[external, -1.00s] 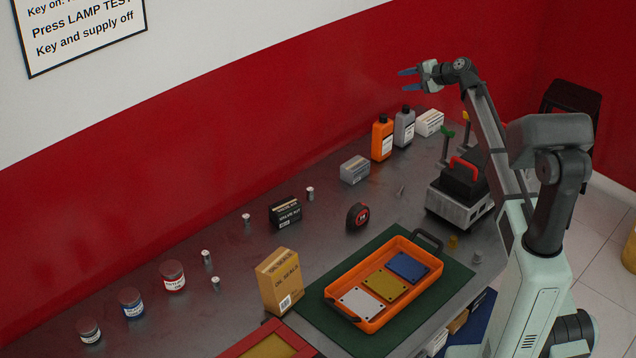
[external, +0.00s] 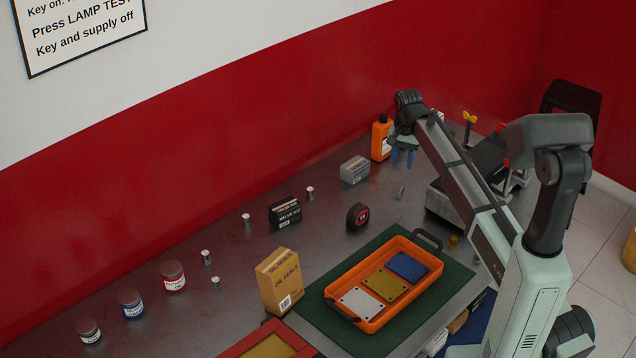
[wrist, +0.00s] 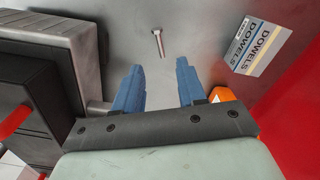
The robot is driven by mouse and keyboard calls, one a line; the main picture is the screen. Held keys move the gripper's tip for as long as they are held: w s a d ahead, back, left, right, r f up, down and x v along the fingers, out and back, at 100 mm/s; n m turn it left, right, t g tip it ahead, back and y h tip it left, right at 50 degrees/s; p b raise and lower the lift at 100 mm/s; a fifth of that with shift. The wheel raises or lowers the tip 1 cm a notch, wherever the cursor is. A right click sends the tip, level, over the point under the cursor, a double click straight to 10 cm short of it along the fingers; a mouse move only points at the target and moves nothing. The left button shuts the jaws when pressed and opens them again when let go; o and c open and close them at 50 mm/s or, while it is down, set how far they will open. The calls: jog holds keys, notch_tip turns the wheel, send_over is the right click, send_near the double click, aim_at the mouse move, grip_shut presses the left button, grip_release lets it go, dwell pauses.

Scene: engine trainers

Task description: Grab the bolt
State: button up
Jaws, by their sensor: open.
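The bolt (wrist: 159,42) is a small silver metal piece lying on the grey bench. In the wrist view it is at the top middle, ahead of and between my fingertips. In the external view the bolt (external: 401,192) lies between the grey box and the dark machine. My gripper (external: 403,160) points down with its blue fingers apart and empty, above the bench near the bolt. In the wrist view my gripper (wrist: 158,88) shows both blue fingers open, with nothing between them.
A grey DOWELS box (wrist: 258,46) stands right of the bolt in the wrist view. The dark machine (wrist: 55,60) is on the left. An orange bottle (external: 382,138) stands behind my gripper. A tape measure (external: 357,216) and an orange tray (external: 337,287) are nearer the camera.

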aim_at(401, 191)
jog(key=shift+w+d+f, duration=0.1)
jog(key=shift+f, duration=2.55)
jog(key=shift+d+f, duration=0.1)
jog(key=shift+f, duration=2.55)
jog(key=shift+c, duration=0.5)
grip_shut()
